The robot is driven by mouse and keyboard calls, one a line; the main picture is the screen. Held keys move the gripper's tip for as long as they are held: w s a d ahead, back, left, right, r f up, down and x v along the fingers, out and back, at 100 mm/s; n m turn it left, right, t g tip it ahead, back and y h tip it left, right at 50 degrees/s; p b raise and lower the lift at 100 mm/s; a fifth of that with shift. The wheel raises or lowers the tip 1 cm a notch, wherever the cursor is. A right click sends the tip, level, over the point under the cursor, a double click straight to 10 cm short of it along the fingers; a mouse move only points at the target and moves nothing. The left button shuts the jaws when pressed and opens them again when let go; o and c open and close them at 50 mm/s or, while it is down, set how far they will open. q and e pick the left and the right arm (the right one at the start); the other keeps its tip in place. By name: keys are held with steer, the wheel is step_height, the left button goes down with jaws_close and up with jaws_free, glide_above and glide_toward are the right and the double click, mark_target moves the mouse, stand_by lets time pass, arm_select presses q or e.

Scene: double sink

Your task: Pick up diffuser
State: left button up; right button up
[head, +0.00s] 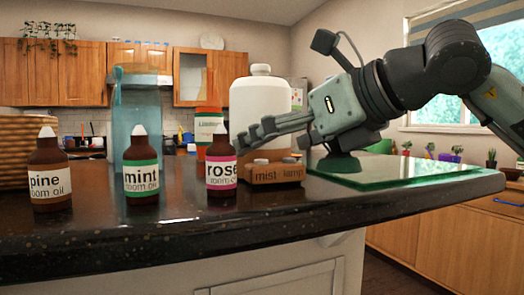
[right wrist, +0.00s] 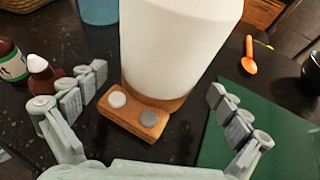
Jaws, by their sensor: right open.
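The diffuser (head: 261,105) is a white, bottle-like body on a wooden base marked "mist" and "lamp". It stands upright on the dark counter. In the right wrist view the diffuser (right wrist: 170,50) is straight ahead, with a light and a grey button on its base. My right gripper (head: 272,128) reaches in from the right, low beside the diffuser. Its jaws (right wrist: 158,88) are open, one finger on each side of the diffuser in the wrist view, with gaps visible. In the head view a finger partly covers the diffuser's lower body. My left gripper is not in view.
The rose oil bottle (head: 221,165) stands close left of the diffuser, then the mint bottle (head: 141,172) and pine bottle (head: 50,178). A green glass board (head: 400,172) lies right.

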steer(key=shift+x, duration=1.35)
steer(key=c, duration=1.3)
steer(key=shift+r, duration=0.1)
steer(key=shift+c, duration=1.3)
